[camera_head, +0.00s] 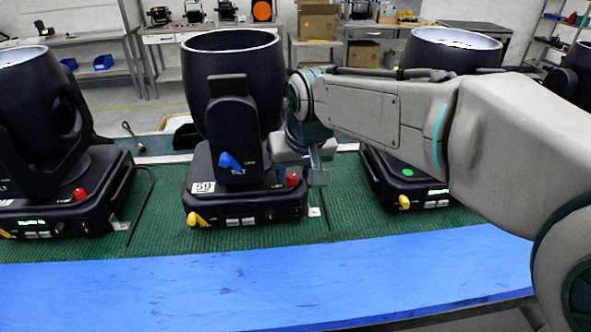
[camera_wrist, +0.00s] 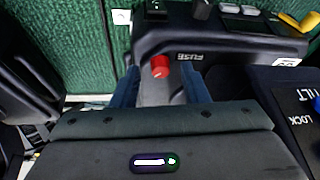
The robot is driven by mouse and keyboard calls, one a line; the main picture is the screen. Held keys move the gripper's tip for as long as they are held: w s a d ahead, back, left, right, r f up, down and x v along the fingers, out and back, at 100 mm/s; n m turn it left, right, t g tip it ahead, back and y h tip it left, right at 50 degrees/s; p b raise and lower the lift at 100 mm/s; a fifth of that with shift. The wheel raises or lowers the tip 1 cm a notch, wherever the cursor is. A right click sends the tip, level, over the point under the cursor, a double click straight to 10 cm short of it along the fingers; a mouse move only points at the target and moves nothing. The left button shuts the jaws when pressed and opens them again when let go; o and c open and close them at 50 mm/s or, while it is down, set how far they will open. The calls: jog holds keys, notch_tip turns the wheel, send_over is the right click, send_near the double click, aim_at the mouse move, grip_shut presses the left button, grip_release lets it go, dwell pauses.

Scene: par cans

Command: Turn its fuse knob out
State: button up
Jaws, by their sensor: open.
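The red fuse knob (camera_head: 292,180) sits on the right part of the base of the middle moving-head light (camera_head: 230,95), marked 59. In the wrist view the knob (camera_wrist: 161,66) stands on the black base beside an upside-down FUSE label. My gripper (camera_head: 318,172) is at the right front of this base, close to the knob. In the wrist view my gripper (camera_wrist: 160,76) is open, with one blue finger on each side of the knob's line. The knob shows at the fingertips with gaps to both sides; I cannot tell how deep it lies between them.
Similar lights stand to the left (camera_head: 50,130) and right (camera_head: 440,50), each on the green mat (camera_head: 150,225). A yellow part (camera_head: 196,219) and a blue lever (camera_head: 230,161) are on the middle light. The blue front strip (camera_head: 200,290) is clear.

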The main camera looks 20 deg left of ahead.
jog(key=v, duration=1.3)
jog(key=shift+r, duration=0.4)
jog(key=shift+d+f, duration=0.1)
jog(key=s+d+f+m+h, duration=0.1)
jog(key=d+f+m, duration=0.1)
jog(key=d+f, duration=0.45)
jog(key=s+d+f+m+h, duration=0.1)
jog(key=d+f+m, duration=0.15)
jog(key=d, duration=0.75)
jog(key=d+f+m+h, duration=0.1)
jog(key=d+f, duration=0.4)
jog(key=d, duration=0.3)
jog(key=s+d+f+m+p, duration=0.1)
jog(key=s+d+f+m, duration=0.1)
jog(key=s+d+f, duration=0.4)
jog(key=shift+s+d, duration=0.2)
jog(key=shift+d, duration=0.15)
jog(key=shift+f+m, duration=0.1)
jog(key=shift+m, duration=0.15)
